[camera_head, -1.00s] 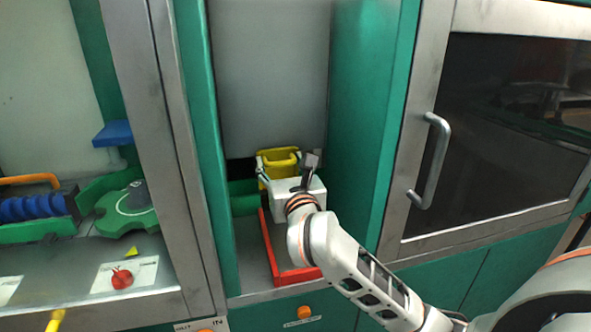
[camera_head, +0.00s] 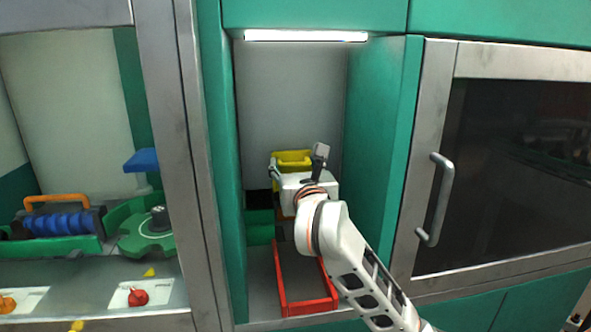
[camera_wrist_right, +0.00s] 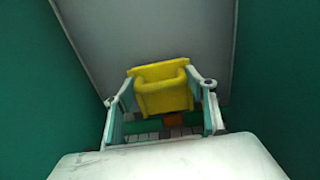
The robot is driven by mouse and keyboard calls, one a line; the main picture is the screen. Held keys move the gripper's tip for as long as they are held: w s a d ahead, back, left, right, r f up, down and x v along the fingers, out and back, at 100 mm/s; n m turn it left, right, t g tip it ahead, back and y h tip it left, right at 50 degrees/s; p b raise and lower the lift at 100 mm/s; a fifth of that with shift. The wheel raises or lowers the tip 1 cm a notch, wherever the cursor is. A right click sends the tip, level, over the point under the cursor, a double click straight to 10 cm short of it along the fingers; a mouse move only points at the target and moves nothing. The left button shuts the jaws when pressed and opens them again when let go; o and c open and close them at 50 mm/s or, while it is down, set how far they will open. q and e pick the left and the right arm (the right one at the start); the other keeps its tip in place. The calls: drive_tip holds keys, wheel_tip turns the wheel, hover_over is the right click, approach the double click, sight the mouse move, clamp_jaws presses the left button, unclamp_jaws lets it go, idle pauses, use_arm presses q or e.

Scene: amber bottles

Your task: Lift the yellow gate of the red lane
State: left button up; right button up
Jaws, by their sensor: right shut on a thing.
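The yellow gate (camera_head: 293,157) is a bucket-like yellow piece with a raised rim, up against the back of the narrow bay. My right gripper (camera_head: 297,168) is shut on it. In the right wrist view, the gate (camera_wrist_right: 160,98) sits between the two fingers, one on each side. The red lane (camera_head: 308,307) is a low red frame on the bay floor, below and in front of the gate. The gate is held above the floor, clear of the red frame. My wrist hides the gate's lower part in the head view. My left gripper is not in view.
Green side walls (camera_head: 382,140) stand close on both sides of my right arm. A low green block (camera_head: 260,226) lies at the back left of the bay floor. A door with a grey handle (camera_head: 437,200) is on the right. A left bay holds a blue coil (camera_head: 62,224).

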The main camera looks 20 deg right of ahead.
drive_tip(key=shift+d+r, duration=0.2)
drive_tip(key=shift+r, duration=0.25)
drive_tip(key=o, duration=1.2)
drive_tip(key=shift+o, duration=0.5)
drive_tip(key=shift+f, duration=0.15)
drive_tip(key=shift+a, duration=0.1)
drive_tip(key=v, duration=1.2)
